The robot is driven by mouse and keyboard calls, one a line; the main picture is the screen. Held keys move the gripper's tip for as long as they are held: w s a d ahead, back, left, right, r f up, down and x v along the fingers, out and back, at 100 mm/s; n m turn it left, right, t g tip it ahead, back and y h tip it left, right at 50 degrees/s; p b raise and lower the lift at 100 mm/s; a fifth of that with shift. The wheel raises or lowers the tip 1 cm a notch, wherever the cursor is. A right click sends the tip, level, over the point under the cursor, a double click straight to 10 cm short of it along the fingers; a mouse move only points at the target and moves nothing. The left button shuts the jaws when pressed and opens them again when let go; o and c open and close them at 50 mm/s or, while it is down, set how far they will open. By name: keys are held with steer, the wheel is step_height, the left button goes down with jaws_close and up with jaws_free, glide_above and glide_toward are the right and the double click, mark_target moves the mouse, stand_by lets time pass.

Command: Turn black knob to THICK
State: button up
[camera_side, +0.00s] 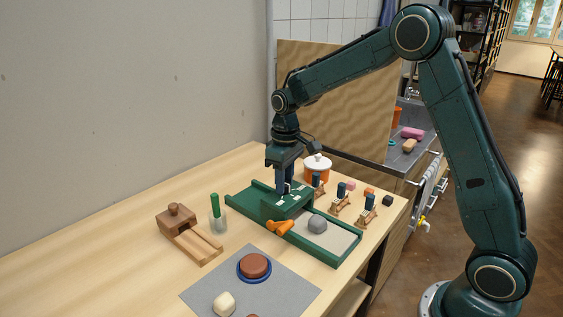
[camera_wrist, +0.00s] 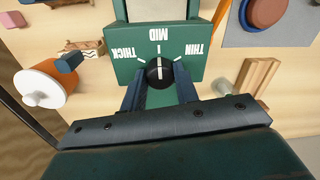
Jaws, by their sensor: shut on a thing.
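The black knob (camera_wrist: 160,73) sits on a green panel (camera_wrist: 120,42) with white labels: THICK on the left, MID at the top and THIN on the right in the wrist view. Its small white mark appears to point up toward MID. My gripper (camera_wrist: 160,84) is shut on the knob, with one finger on each side. In the side view my gripper (camera_side: 284,191) reaches down onto the green panel (camera_side: 270,207), and the knob is hidden behind the fingers.
A green tray (camera_side: 345,258) holding a grey lump (camera_side: 317,223) adjoins the panel, with an orange object (camera_side: 279,227) beside it. A white-lidded orange jar (camera_side: 318,168) and small stands with blue pieces (camera_side: 341,190) are close behind. A wooden block (camera_side: 188,236) stands left.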

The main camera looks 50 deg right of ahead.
steer(key=n, duration=1.1)
stand_by(0.3)
steer(key=shift+n, duration=0.3)
steer(key=o, duration=1)
steer(key=shift+r, duration=0.15)
